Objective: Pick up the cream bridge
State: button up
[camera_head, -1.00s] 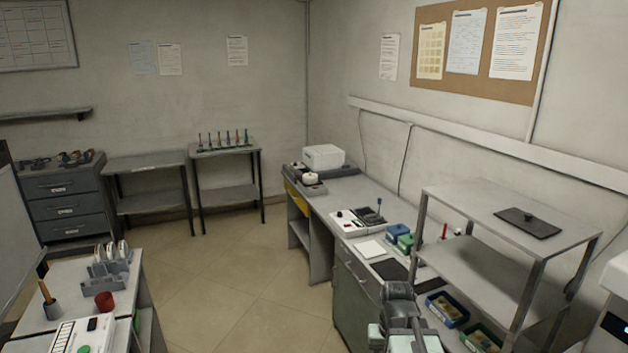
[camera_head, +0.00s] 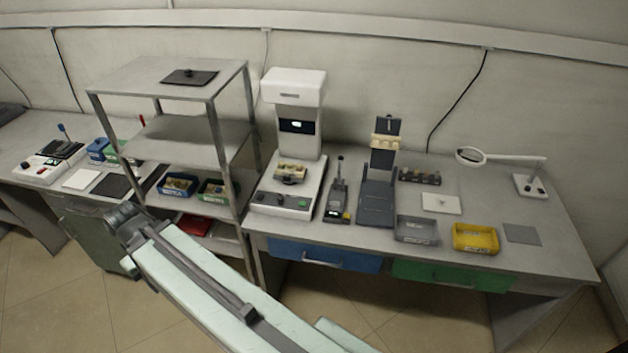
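A cream, toothed piece that looks like the cream bridge (camera_head: 385,141) sits across the front of a dark upright stand (camera_head: 376,190) on the workbench, right of centre. Another small cream piece (camera_head: 291,171) rests on a dark holder in the white machine (camera_head: 296,95); its exact shape is too small to tell. My arm reaches from the bottom edge towards the left and ends in a grey joint in front of the metal shelf. I cannot make out any gripper fingers. My arm is well apart from both cream pieces.
The workbench (camera_head: 560,250) also holds a grey tray (camera_head: 416,231), a yellow tray (camera_head: 475,238), a white pad (camera_head: 441,204), a dark rack (camera_head: 419,176) and a magnifier lamp (camera_head: 470,156). A metal shelf (camera_head: 165,73) with blue and green bins stands left of it.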

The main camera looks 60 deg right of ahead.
aim_at(289, 165)
jog(key=z, duration=0.3)
jog(key=k, duration=1.05)
jog(key=z, duration=0.8)
jog(key=i, duration=1.05)
jog(key=z, duration=0.1)
